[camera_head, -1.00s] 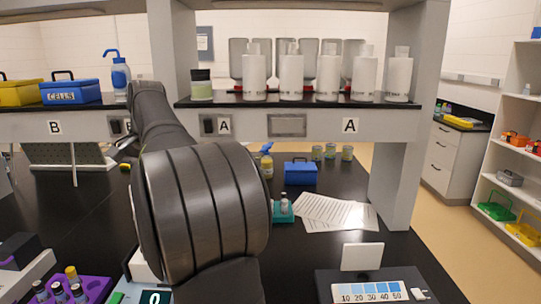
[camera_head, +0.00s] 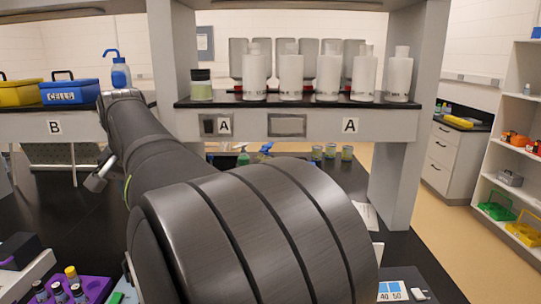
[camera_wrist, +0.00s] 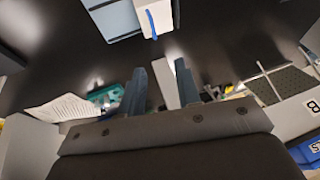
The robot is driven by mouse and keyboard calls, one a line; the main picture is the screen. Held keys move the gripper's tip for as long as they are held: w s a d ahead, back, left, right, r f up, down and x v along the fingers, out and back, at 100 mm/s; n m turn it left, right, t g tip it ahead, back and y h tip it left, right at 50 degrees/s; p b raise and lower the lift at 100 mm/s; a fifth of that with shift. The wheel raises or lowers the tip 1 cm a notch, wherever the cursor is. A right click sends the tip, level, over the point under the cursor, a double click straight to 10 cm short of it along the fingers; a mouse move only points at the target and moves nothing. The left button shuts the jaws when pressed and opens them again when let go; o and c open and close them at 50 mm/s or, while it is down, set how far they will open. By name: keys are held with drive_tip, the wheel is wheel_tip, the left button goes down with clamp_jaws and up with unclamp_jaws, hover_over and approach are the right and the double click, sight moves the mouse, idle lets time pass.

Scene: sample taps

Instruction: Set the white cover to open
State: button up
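A sliver of an upright white plate, likely the white cover (camera_head: 378,251), shows in the head view at the right edge of my arm. Beyond the fingers, at the top, are a white block with a blue strip (camera_wrist: 155,18) and a grey-blue panel (camera_wrist: 115,18); I cannot tell whether either belongs to the cover's device.
My arm crosses the middle of the head view. A purple rack (camera_head: 95,288) with capped vials stands front left. The overhead shelf (camera_head: 350,126) carries white bottles (camera_head: 291,77), and a blue CELLS box (camera_head: 69,91) is at left. Papers (camera_wrist: 65,108) lie on the black bench.

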drive_tip(key=shift+c, duration=0.4)
clamp_jaws()
drive_tip(key=w+a+f+n+t+h, duration=0.1)
drive_tip(key=a+f+n+h, duration=0.1)
drive_tip(key=a+f+h, duration=0.3)
drive_tip(key=w+a+f+n+h, duration=0.1)
drive_tip(key=w+f+h, duration=0.15)
drive_tip(key=f, duration=0.45)
drive_tip(key=s+a+f+n+t+h, duration=0.4)
drive_tip(key=a+f+t+h, duration=0.3)
drive_tip(key=a, duration=0.5)
drive_tip(key=x, duration=0.4)
drive_tip(key=s+d+x, duration=0.1)
drive_tip(key=x, duration=0.7)
drive_tip(key=shift+s+d, duration=0.3)
drive_tip(key=shift+s, duration=0.05)
drive_tip(key=shift+d+f, duration=0.15)
drive_tip(key=shift+d, duration=0.45)
